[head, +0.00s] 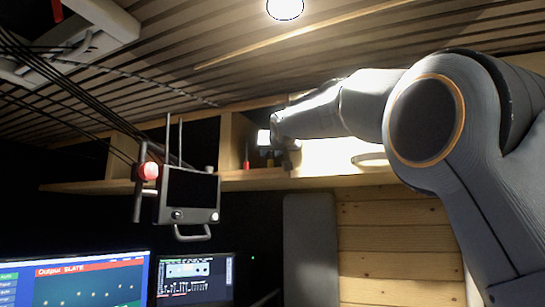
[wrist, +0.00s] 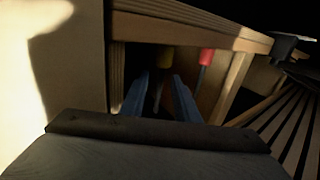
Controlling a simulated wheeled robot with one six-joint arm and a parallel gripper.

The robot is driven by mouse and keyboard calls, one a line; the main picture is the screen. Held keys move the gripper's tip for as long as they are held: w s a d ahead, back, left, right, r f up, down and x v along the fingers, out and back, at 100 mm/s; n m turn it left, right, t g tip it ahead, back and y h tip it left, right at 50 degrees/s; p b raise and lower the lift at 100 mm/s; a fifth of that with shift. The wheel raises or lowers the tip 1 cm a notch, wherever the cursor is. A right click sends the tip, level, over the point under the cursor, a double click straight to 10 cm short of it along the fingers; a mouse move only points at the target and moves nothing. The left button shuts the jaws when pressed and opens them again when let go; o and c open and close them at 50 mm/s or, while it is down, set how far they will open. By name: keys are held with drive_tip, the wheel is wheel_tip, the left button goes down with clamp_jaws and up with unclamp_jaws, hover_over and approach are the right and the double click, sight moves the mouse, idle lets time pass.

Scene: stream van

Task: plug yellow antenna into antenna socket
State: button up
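The yellow antenna (wrist: 160,60) stands in a shelf compartment, its yellow part showing just beyond my fingertips in the wrist view. In the head view a small bit of yellow (head: 270,160) shows in the shelf below my wrist. My gripper (wrist: 160,80) has its two blue fingers apart, one on each side of the line to the yellow antenna; I see no contact. The head view mostly hides the fingers behind the arm.
A red-tipped antenna (wrist: 206,57) stands right of the yellow one, close to my right finger. Wooden dividers (wrist: 232,85) and the shelf edge (head: 310,182) hem in the gripper. A red lamp (head: 149,170) sits beside the monitor unit. Cables hang at upper left.

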drive_tip(key=shift+w, duration=0.15)
clamp_jaws()
drive_tip(key=shift+r, duration=0.1)
idle(0.3)
